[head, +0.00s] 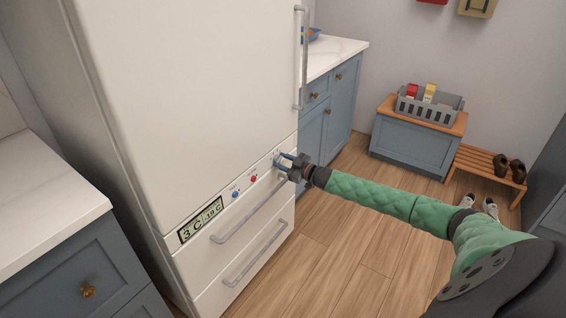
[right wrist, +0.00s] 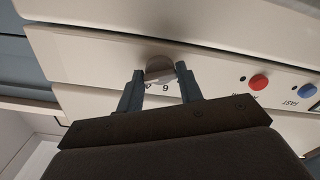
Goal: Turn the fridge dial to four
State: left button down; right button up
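The white fridge (head: 200,90) stands at the left of the head view, with a control strip below its big door. The fridge dial (right wrist: 160,67) is a small grey knob at that strip's right end. A printed 6 shows beside it in the right wrist view; its other marks are hidden or too small to read. My right gripper (head: 279,160) is at the dial. In the right wrist view its two fingers (right wrist: 160,72) are apart, one on either side of the dial, with small gaps showing. My left gripper is out of view.
A red button (right wrist: 258,82) and a blue button (right wrist: 307,90) sit along the strip beside the dial. A display (head: 200,220) reads 3 C and -19 C. Drawer handles (head: 250,212) stick out below. Open wooden floor (head: 335,240) lies to the right.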

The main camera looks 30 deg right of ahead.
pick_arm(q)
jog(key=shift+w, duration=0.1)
pick_arm(e)
jog(key=shift+c, duration=0.8)
jog(key=shift+n, duration=0.3)
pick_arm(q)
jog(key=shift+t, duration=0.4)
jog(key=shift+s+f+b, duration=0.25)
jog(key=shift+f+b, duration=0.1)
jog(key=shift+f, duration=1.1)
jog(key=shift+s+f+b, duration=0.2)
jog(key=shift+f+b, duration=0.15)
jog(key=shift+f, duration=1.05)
pick_arm(e)
jog(key=shift+n, duration=4.1)
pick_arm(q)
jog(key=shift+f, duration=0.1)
pick_arm(e)
jog(key=o, duration=1)
